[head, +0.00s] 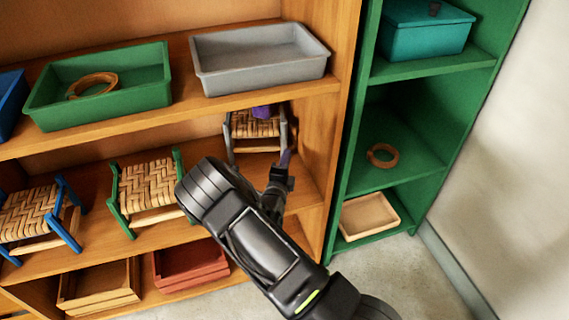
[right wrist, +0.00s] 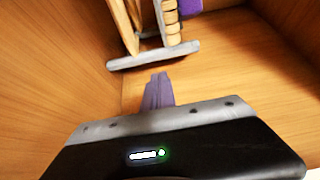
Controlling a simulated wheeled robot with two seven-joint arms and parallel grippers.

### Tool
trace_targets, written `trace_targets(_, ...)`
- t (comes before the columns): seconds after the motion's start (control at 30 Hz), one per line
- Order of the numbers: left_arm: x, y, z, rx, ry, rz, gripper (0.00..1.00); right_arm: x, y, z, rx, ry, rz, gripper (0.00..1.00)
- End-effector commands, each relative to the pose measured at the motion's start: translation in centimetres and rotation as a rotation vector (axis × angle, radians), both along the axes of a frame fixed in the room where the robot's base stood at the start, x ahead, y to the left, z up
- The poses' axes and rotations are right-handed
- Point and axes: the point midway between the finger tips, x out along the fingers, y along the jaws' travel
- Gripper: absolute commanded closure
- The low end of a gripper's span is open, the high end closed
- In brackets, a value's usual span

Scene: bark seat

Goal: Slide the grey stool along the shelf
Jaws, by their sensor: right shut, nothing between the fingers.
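The grey stool (head: 254,127) has a woven seat and stands near the right end of the middle shelf (head: 132,244). Its grey frame (right wrist: 154,56) also shows in the right wrist view. My right gripper (head: 286,158) is at the stool's right front side, with its purple fingers shut and empty. In the right wrist view the fingertips (right wrist: 160,77) point at a grey bar of the stool, with a small gap in the picture. In the head view they overlap its right leg, so contact is unclear there. My left gripper is not in view.
A green stool (head: 148,186) and a blue stool (head: 34,214) stand to the left on the same shelf. A purple thing (head: 262,111) shows at the grey stool's seat. Trays, including a grey one (head: 262,62), sit above. A green shelf unit (head: 415,155) stands right.

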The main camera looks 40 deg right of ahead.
Motion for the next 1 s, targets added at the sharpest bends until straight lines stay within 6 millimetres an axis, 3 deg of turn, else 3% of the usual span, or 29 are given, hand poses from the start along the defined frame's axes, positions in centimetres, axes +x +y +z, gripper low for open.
trace_targets(0.2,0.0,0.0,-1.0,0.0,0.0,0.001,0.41,2.4,-3.0,-0.1,-0.001,-0.002,-0.001,1.0)
trace_targets(0.43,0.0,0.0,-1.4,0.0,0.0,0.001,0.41,3.8,-4.5,-0.1,0.001,0.001,0.0,1.0)
trace_targets(0.8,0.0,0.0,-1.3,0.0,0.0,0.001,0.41,4.0,-4.5,0.0,0.001,0.001,0.001,1.0)
trace_targets(1.0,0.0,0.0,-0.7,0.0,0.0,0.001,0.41,5.4,-2.3,0.2,-0.001,0.0,0.005,1.0)
